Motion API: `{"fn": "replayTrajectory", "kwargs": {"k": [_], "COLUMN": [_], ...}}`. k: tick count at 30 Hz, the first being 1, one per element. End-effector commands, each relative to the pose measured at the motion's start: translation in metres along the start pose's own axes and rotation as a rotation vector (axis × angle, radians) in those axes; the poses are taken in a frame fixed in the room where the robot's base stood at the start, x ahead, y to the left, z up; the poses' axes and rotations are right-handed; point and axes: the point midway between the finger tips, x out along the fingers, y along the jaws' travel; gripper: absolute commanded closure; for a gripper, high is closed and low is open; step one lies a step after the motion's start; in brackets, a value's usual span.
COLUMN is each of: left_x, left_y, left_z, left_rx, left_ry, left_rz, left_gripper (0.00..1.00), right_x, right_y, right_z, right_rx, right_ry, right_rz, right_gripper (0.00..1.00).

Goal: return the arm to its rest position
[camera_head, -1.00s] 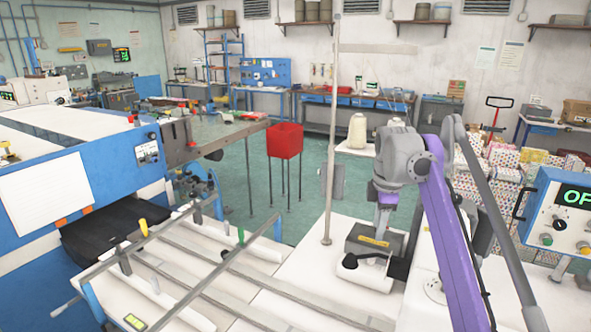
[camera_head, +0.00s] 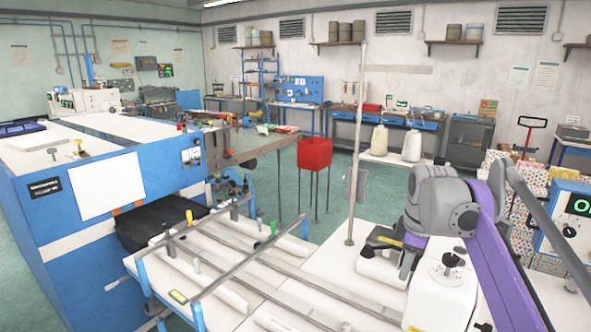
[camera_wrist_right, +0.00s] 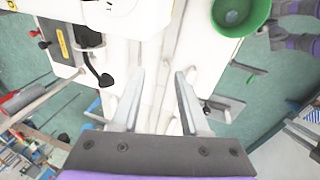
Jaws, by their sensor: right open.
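My right arm (camera_head: 470,235), purple and grey, comes in from the lower right in the head view. Its grey joint is in front of the white sewing machine (camera_head: 440,295), and the gripper is mostly hidden behind the arm there. In the right wrist view my right gripper (camera_wrist_right: 160,73) is open, its two fingers apart with nothing between them. The white machine (camera_wrist_right: 122,15) and its dark lever lie beyond the fingers at the upper left. My left gripper cannot be made out in either view.
A white table with grey rails (camera_head: 235,255) spans the lower middle. A thin upright pole (camera_head: 356,150) stands near the arm. A blue machine (camera_head: 90,190) is at left and a red bin (camera_head: 314,153) behind. A green bowl (camera_wrist_right: 240,12) shows in the wrist view.

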Motion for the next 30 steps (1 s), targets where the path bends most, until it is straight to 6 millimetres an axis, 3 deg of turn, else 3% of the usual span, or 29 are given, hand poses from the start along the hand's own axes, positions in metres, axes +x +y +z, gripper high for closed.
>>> {"fn": "replayTrajectory", "kwargs": {"k": [8, 15, 21, 25, 30], "left_x": [0.0, 0.0, 0.0, 0.0, 0.0], "left_y": [0.0, 0.0, 0.0, 0.0, 0.0], "left_z": [0.0, 0.0, 0.0, 0.0, 0.0], "left_rx": [0.0, 0.0, 0.0, 0.0, 0.0], "left_ry": [0.0, 0.0, 0.0, 0.0, 0.0], "left_rz": [0.0, 0.0, 0.0, 0.0, 0.0], "left_gripper": [0.5, 0.5, 0.5, 0.5, 0.5], "right_x": [0.027, 0.084, 0.134, 0.152, 0.158], "right_y": [-0.099, -0.208, -0.283, -0.307, -0.314], "right_z": [0.017, 0.049, 0.076, 0.086, 0.088], "right_rx": [0.37, 0.725, 0.955, 1.035, 1.063], "right_ry": [0.07, 0.163, 0.236, 0.261, 0.271], "right_rz": [0.07, 0.106, 0.11, 0.108, 0.106], "right_gripper": [0.55, 0.55, 0.55, 0.55, 0.55]}}
